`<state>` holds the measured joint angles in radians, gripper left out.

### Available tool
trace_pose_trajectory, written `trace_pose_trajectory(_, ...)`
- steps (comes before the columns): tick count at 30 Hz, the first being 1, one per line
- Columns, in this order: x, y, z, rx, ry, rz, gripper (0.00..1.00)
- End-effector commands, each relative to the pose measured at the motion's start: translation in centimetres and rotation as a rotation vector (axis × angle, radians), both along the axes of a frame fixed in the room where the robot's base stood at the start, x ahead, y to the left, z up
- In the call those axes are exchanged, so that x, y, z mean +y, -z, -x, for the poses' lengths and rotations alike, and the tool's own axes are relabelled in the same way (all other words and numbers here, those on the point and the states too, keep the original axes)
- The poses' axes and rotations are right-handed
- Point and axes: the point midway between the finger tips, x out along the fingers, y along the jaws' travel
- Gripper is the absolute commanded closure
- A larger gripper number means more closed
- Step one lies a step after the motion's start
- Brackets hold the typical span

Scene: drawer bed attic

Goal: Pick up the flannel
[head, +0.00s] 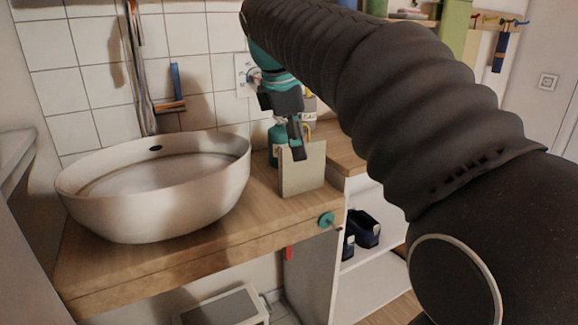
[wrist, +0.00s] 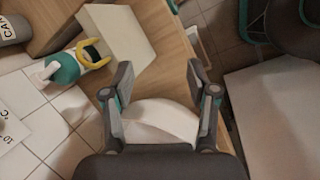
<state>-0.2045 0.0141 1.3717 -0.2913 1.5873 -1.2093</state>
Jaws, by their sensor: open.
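I cannot pick out a flannel for certain in either view. A pale beige, flat-sided block-like thing (head: 303,172) stands on the wooden counter right of the basin, and it also shows at the top of the wrist view (wrist: 118,38). Whether it is cloth or a box I cannot tell. My gripper (head: 297,150) points down and appears in front of the beige thing's upper edge in the head view. In the wrist view my gripper (wrist: 156,84) has its fingers spread and empty, with counter wood and a white curved surface behind them.
A white oval basin (head: 120,205) fills the left of the counter (head: 200,245). A teal bottle (wrist: 63,68) with a yellow part stands beside the beige thing, near the tiled wall. A grey labelled container (wrist: 12,28) is close by. Open shelves hold dark shoes (head: 364,230) below right.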

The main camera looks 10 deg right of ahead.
Motion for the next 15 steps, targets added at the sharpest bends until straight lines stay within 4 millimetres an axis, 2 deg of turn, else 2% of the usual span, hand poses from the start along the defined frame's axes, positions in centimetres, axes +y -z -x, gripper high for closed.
trace_pose_trajectory(1, 0.6, -0.5, -1.6, 0.033, -0.063, 0.032, 0.42)
trace_pose_trajectory(6, 2.0, -1.8, -4.9, 0.140, -0.258, 0.125, 0.42)
trace_pose_trajectory(10, 3.0, -2.3, -6.5, 0.202, -0.366, 0.170, 0.42)
trace_pose_trajectory(15, 3.5, -2.4, -7.3, 0.245, -0.432, 0.197, 0.42)
